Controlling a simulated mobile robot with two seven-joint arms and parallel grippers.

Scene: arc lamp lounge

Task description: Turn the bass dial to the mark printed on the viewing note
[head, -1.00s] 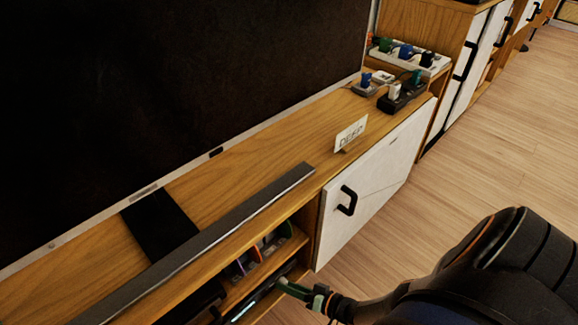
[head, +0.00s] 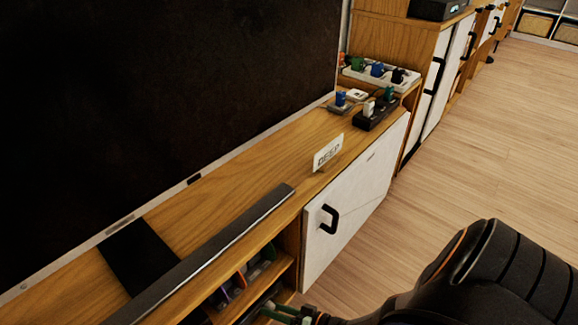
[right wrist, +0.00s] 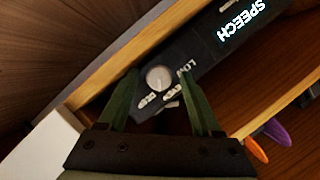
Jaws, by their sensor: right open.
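The viewing note (head: 328,152) is a small white card reading "DEEP", standing on the cabinet top. In the right wrist view the bass dial (right wrist: 158,78) is a small round light knob on a black unit (right wrist: 205,52) in the wooden shelf. My left gripper is not in view.
A lit "SPEECH" display (right wrist: 244,26) is on the unit. A white door (head: 350,220) with a black handle closes the neighbouring compartment. A soundbar (head: 205,255) lies along the cabinet top, with a power strip (head: 378,112) farther back. Open floor lies to the right.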

